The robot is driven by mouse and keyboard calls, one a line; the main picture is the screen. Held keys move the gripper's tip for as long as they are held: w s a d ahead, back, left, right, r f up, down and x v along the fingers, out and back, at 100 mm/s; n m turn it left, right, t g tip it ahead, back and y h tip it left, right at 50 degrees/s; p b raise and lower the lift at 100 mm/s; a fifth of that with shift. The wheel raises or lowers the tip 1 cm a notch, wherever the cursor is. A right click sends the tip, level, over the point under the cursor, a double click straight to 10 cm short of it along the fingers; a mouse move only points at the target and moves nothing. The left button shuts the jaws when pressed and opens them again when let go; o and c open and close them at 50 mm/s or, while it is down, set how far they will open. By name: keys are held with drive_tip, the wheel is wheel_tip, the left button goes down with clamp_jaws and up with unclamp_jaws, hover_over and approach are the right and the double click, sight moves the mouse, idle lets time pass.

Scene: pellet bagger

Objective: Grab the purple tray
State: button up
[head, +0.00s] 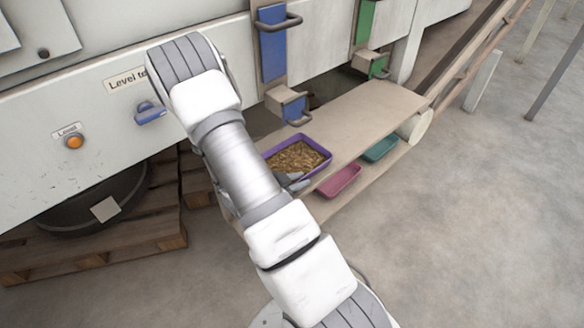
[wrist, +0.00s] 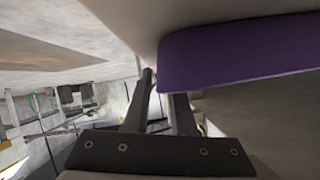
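The purple tray (head: 319,167) is full of brown pellets and sits on the upper beige shelf, below the blue chute. My gripper (head: 294,182) is at the tray's near side, partly hidden by my arm in the head view. In the wrist view the tray's purple wall (wrist: 235,55) fills the upper right. My two dark fingers (wrist: 158,100) stand apart with a gap between them. The right finger's tip is hidden behind the tray's lower edge. The left finger's tip is just beside the tray's left end. Whether they touch the tray I cannot tell.
A pink tray (head: 338,182) and a teal tray (head: 381,149) sit on the lower shelf. Blue (head: 273,45) and green (head: 366,20) chutes with handles hang over the upper shelf (head: 375,108). A wooden pallet (head: 110,240) stands at left.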

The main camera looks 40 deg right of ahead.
drive_tip(key=x, duration=0.2)
drive_tip(key=shift+w+d+f, duration=0.1)
drive_tip(key=shift+d, duration=0.1)
clamp_jaws()
idle(1.3)
